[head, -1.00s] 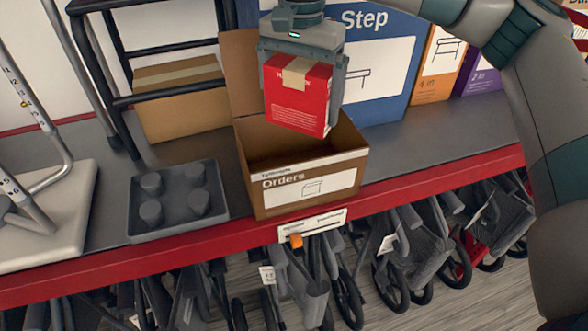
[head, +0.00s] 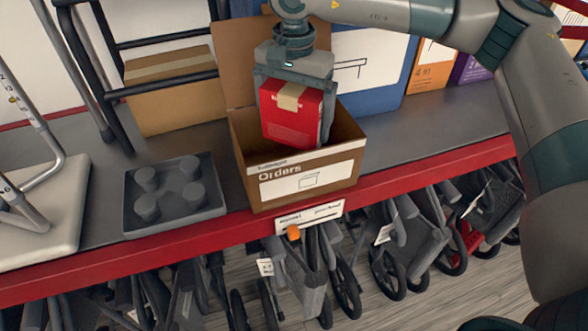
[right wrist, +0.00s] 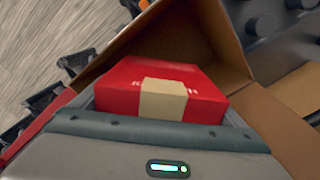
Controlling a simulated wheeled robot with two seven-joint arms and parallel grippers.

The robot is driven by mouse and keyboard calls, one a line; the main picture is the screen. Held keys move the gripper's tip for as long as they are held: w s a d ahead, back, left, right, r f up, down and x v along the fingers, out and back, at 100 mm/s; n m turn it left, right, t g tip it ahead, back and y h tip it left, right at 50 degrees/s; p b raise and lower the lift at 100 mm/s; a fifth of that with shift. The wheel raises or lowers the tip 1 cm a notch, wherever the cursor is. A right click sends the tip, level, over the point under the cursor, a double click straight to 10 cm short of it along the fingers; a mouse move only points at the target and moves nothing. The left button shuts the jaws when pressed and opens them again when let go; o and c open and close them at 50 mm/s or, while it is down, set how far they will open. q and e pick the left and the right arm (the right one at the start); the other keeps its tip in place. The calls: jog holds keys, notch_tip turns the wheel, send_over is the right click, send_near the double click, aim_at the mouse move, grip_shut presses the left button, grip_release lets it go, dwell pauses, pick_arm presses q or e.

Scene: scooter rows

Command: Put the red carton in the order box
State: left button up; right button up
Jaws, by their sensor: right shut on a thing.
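The red carton (head: 292,117) has a tan tape strip on it and is held in my right gripper (head: 296,100), which is shut on it from above. The order box (head: 307,182) is an open brown carton labelled "Orders", standing on the shelf with a flap raised at its back. The carton's lower part is inside the box opening, its top still above the rim. In the right wrist view the red carton (right wrist: 160,90) sits between the fingers, with the box's inner wall (right wrist: 205,40) beyond it. The box floor is mostly hidden. My left gripper is not in view.
A grey tray with round knobs (head: 205,211) lies left of the box, near the red shelf edge (head: 420,173). A taped brown carton (head: 175,95) stands behind it. A blue box (head: 375,60) is behind on the right. Folded wheeled frames (head: 400,240) stand below the shelf.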

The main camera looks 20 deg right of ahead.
aim_at(294, 144)
jog(key=shift+s, duration=0.1)
jog(key=shift+f+p, duration=0.4)
jog(key=shift+f, duration=0.1)
notch_tip(294, 144, down, 4)
jog(key=shift+f+p, duration=0.25)
jog(key=shift+p, duration=0.85)
jog(key=shift+f, duration=0.35)
jog(key=shift+f+p, duration=0.3)
notch_tip(294, 144, down, 3)
jog(key=shift+r+p, duration=0.2)
jog(key=shift+p, duration=0.5)
jog(key=shift+f, duration=0.25)
